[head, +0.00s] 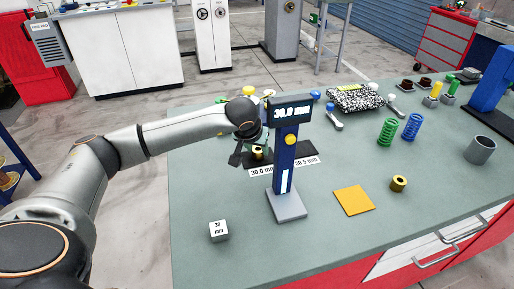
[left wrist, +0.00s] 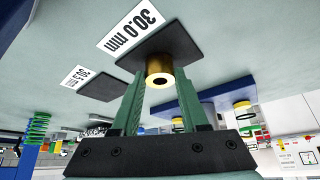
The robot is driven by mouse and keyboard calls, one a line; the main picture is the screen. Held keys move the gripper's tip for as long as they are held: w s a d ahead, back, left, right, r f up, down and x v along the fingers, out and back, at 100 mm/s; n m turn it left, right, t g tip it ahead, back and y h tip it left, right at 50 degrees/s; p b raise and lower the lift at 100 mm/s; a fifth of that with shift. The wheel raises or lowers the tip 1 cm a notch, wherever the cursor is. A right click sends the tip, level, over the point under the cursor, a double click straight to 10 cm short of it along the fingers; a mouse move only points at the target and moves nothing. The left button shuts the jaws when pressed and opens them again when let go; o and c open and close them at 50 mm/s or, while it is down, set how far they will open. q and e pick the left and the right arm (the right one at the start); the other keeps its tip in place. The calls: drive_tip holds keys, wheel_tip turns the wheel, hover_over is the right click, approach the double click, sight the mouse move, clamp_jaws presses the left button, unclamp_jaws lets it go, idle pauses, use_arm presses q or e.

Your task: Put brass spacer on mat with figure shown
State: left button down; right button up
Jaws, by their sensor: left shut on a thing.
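A blue gauge (head: 285,160) on a grey base has a display (head: 291,113) reading 30.0 mm. Behind it lie two dark mats with white labels: one label reads 30.0 mm (head: 262,170), the other 30.5 mm (head: 307,161). My left gripper (left wrist: 158,85) is shut on a brass spacer (left wrist: 160,66), a short tube with a dark bore. The spacer is upright over the dark mat (left wrist: 183,42) beside the 30.0 mm label. I cannot tell for sure whether it touches the mat. The 30.5 mm mat (left wrist: 106,88) is empty. My right gripper is not in view.
Another brass spacer (head: 399,183) stands near an orange mat (head: 354,200) at the right. A white 30 mm block (head: 219,231) is at front left. Green and blue springs (head: 387,132), a grey cup (head: 480,150) and a speckled box (head: 355,98) stand farther off. The front middle is clear.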

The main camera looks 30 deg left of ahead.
use_arm(q)
drive_tip(key=shift+c, duration=2.1)
unclamp_jaws()
drive_tip(key=shift+r, duration=0.25)
drive_tip(key=v, duration=1.1)
drive_tip(key=shift+s+r, duration=0.2)
drive_tip(key=shift+r, duration=0.1)
